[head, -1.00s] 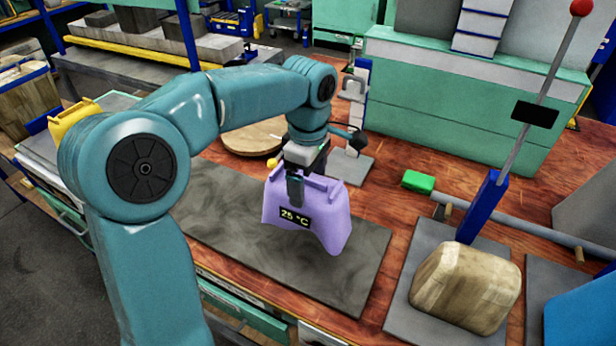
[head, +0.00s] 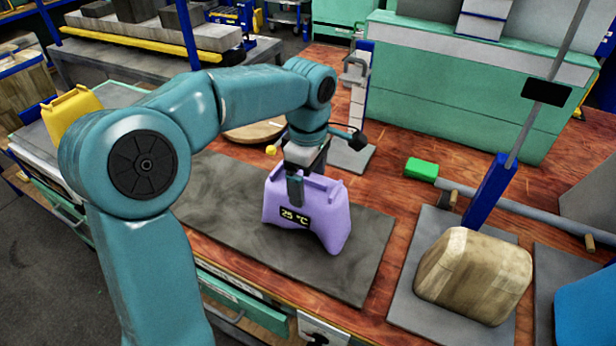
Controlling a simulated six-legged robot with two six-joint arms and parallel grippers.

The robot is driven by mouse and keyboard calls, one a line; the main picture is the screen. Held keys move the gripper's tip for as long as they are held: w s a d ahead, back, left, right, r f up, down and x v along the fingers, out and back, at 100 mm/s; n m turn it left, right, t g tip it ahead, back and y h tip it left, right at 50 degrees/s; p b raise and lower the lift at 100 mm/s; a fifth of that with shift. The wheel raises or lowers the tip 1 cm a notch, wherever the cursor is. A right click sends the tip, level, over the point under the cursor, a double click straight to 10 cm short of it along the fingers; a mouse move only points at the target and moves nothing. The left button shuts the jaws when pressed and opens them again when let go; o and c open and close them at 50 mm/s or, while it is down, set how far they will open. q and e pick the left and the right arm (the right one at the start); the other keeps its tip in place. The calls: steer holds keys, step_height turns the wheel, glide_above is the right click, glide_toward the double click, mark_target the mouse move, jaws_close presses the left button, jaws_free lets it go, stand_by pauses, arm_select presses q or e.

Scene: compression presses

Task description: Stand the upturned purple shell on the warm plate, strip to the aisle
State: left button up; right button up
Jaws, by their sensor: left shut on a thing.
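The purple shell (head: 325,214) is upright over the dark grey plate (head: 225,210), with its wide side down and a small strip reading "25 °C" (head: 294,218) on its front face. My left gripper (head: 296,190) comes down from above and is shut on the shell's upper edge. The shell's lower edge is at the plate's surface; I cannot tell whether it touches. My right gripper is not in view.
A wooden block (head: 474,275) sits on a grey base plate to the right, beside a lever with a blue sleeve (head: 487,195). A round wooden board (head: 252,132) and a blue post stand behind my gripper. A yellow container (head: 70,118) is at the left.

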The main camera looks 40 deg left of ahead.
arm_select(q)
steer(key=shift+f+b, duration=0.35)
steer(key=shift+f, duration=0.1)
steer(key=o, duration=1.3)
steer(key=shift+r, duration=0.15)
step_height(320, 180, up, 16)
steer(key=p, duration=0.4)
steer(key=shift+r, duration=0.1)
